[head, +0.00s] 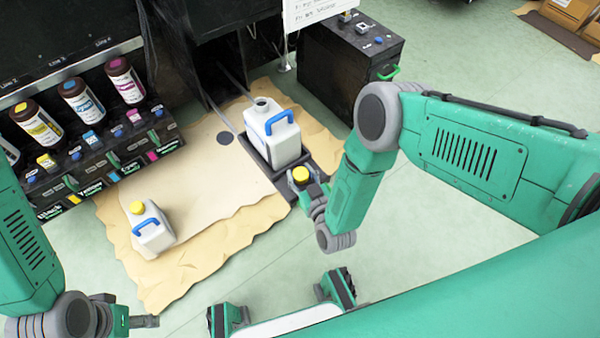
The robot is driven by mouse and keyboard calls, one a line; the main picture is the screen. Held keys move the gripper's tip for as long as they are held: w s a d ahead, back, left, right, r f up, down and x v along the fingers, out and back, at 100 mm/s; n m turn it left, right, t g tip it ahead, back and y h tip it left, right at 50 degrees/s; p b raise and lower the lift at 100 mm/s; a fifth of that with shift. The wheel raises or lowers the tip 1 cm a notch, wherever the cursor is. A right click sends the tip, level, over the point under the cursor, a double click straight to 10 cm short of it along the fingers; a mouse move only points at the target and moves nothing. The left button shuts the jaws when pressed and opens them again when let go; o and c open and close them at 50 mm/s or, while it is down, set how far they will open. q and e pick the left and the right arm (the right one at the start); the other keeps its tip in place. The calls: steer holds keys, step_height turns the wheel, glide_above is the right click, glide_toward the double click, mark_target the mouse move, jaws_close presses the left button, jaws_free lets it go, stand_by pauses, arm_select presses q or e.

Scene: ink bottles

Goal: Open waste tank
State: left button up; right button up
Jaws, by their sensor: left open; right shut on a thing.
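A white tank (277,138) with a blue handle stands upright on a dark tray (252,157) at the centre. Its neck (262,103) is uncapped and shows a dark opening. My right gripper (301,178) is shut on a yellow cap (300,174), in front and to the right of this tank, apart from its neck. A second white tank (155,236) with a blue handle and its own yellow cap (137,207) is on the cardboard at the lower left. My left gripper (143,321) is open and empty at the bottom left, below the second tank.
Cardboard (190,200) covers the floor under the tanks. A rack with several ink bottles (82,100) stands at the upper left. A black cabinet (340,62) with a green handle stands behind the tray. Boxes (570,15) lie at the far right. Green floor is free at right.

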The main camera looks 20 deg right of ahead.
steer(key=shift+d+f, duration=0.1)
steer(key=shift+f, duration=0.4)
steer(key=shift+s, duration=0.1)
steer(key=o, duration=1.1)
steer(key=shift+s+f, duration=0.1)
steer(key=shift+f, duration=0.05)
steer(key=shift+r, duration=0.55)
steer(key=p+v, duration=0.5)
steer(key=v, duration=0.6)
steer(key=shift+s+r, duration=0.15)
steer(key=shift+s, duration=0.25)
